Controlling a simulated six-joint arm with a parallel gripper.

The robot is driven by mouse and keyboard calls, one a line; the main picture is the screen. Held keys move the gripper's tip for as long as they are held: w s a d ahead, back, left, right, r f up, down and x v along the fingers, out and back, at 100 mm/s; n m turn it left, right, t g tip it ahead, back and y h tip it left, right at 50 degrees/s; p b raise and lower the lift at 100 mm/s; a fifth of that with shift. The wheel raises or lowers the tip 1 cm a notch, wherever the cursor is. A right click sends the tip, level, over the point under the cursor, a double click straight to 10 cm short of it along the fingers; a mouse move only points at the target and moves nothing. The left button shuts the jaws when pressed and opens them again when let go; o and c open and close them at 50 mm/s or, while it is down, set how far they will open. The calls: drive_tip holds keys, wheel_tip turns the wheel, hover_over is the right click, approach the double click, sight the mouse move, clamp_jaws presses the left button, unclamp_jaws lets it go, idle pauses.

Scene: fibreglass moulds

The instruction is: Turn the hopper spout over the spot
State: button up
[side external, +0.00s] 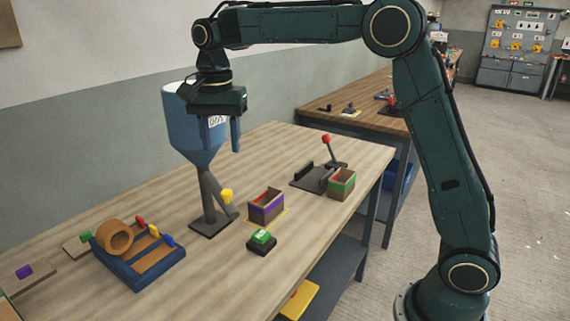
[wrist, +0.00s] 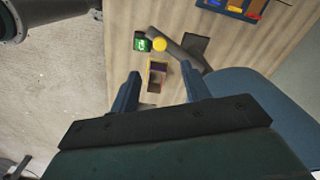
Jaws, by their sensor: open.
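The blue hopper (side external: 195,130) stands on a grey post with a dark base plate on the wooden table. Its grey spout (side external: 219,192) slants down to the right and has a yellow knob (side external: 227,196) near its lower end. The knob also shows in the wrist view (wrist: 159,44). A purple-banded box (side external: 266,208) stands on a yellow-edged spot (side external: 284,215), right of the spout end and apart from it. My gripper (side external: 221,146) is open and empty, fingers down, high above the spout and in front of the hopper. In the wrist view my gripper (wrist: 160,76) frames the box from above.
A green button (side external: 262,238) sits in front of the box. A blue tray with a tape roll (side external: 115,237) is at the left. A green-banded box (side external: 341,184) and a red-knobbed lever (side external: 327,140) stand at the right.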

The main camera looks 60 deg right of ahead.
sight(226, 191)
wheel_tip(226, 191, down, 12)
drive_tip(key=shift+r, duration=0.2)
idle(0.4)
drive_tip(key=shift+c, duration=0.5)
clamp_jaws()
